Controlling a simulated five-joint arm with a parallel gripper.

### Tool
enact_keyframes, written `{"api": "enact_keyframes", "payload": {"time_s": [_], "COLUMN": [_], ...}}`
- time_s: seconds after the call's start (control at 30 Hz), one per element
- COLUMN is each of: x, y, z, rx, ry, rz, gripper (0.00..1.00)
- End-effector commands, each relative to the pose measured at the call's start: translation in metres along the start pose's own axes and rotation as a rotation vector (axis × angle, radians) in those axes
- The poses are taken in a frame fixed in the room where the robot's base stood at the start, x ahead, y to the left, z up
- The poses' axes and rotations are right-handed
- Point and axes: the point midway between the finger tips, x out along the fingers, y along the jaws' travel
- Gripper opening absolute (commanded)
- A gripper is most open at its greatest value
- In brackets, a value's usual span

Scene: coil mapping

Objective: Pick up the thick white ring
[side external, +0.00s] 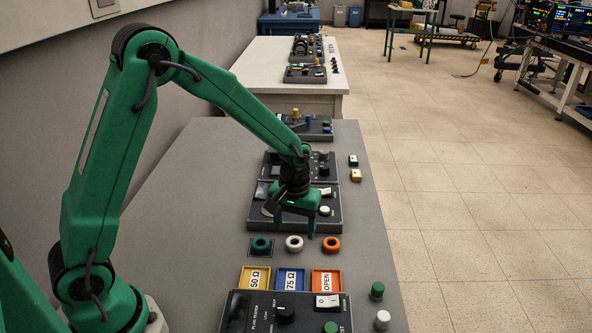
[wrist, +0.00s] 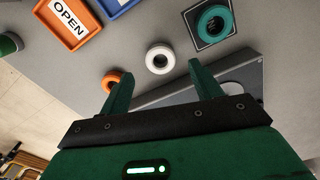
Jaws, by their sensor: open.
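The thick white ring (side external: 288,245) lies flat on the grey table between a teal ring (side external: 253,245) and an orange ring (side external: 339,245). In the wrist view the white ring (wrist: 160,70) shows whole, just beyond and between my fingertips. My gripper (side external: 294,231) points down, open and empty, just behind the ring row in the side view. It also shows in the wrist view (wrist: 160,70), with the fingers apart. The orange ring (wrist: 108,76) is partly hidden by the left finger there. The teal ring (wrist: 213,10) lies on a dark square pad.
Yellow "50 Ω" (side external: 243,279), blue "75 Ω" (side external: 277,284) and orange "OPEN" (side external: 314,286) trays stand in front of the rings. A dark switch box (side external: 262,325) is nearest. A dark panel (side external: 327,221) lies under and behind my gripper. Green (side external: 377,290) and white (side external: 382,319) knobs stand front right.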

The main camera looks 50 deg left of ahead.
Motion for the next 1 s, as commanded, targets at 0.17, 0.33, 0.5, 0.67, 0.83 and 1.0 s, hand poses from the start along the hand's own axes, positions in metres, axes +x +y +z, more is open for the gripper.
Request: {"api": "enact_keyframes", "payload": {"time_s": [0.17,0.33,0.5,0.67,0.83,1.0], "x": [0.023,0.037,0.041,0.041,0.041,0.041], "y": [-0.002,-0.001,-0.001,-0.001,-0.001,-0.001], "z": [0.001,0.001,0.000,0.000,0.000,0.000], "rx": [0.000,0.000,0.000,0.000,0.000,0.000], "ry": [-0.004,-0.003,0.000,0.000,0.000,0.000], "rz": [-0.003,-0.002,0.000,0.000,0.000,0.000], "gripper": [0.64,0.64,0.64,0.64,0.64,0.50]}}
